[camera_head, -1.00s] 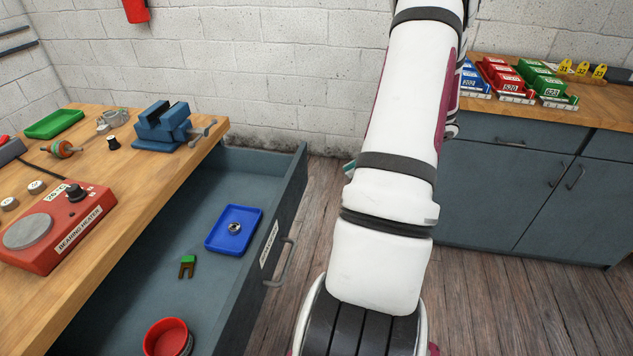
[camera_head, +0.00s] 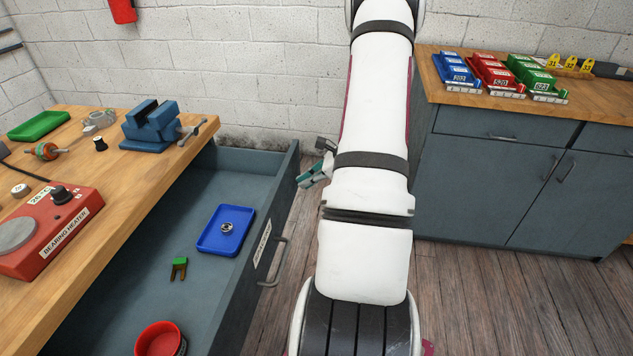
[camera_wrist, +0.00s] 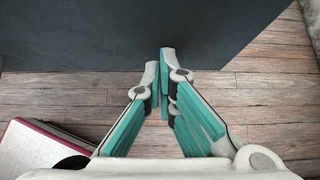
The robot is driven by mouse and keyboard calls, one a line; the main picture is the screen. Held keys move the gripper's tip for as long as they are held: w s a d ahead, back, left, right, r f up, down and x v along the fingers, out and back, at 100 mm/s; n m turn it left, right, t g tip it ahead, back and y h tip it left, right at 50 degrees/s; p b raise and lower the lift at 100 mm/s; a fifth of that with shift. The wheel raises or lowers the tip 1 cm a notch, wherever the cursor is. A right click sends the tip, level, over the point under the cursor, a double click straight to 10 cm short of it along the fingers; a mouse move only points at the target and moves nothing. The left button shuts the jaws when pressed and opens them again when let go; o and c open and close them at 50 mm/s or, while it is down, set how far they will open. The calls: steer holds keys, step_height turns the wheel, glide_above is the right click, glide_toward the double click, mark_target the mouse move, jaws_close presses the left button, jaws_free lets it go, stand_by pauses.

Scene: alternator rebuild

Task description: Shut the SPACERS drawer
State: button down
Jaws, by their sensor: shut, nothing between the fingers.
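The SPACERS drawer (camera_head: 236,308) is pulled open from the wooden bench on the left. A white label (camera_head: 262,244) and a grey bar handle (camera_head: 276,264) are on its front; the lettering is too small to read. My gripper (camera_head: 302,182) is just right of the drawer front's far end, partly hidden behind my arm. In the wrist view my gripper (camera_wrist: 166,52) is shut and empty, its teal fingers together. Its tips point at a dark blue-grey panel (camera_wrist: 150,32), seemingly the drawer front; I cannot tell if they touch it.
Inside the drawer are a blue tray (camera_head: 209,243) with a metal ring, a green-and-brown part (camera_head: 179,268) and a red bowl (camera_head: 158,338). A vise (camera_head: 150,128) and red bearing heater (camera_head: 55,224) stand on the bench. A cabinet (camera_head: 480,190) stands right; wooden floor lies between.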

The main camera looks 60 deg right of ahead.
steer(key=shift+w+a, duration=0.1)
steer(key=shift+w, duration=0.05)
steer(key=b, duration=0.5)
glide_above(220, 184)
steer(key=shift+s, duration=0.4)
steer(key=shift+w, duration=0.25)
steer(key=shift+r, duration=0.1)
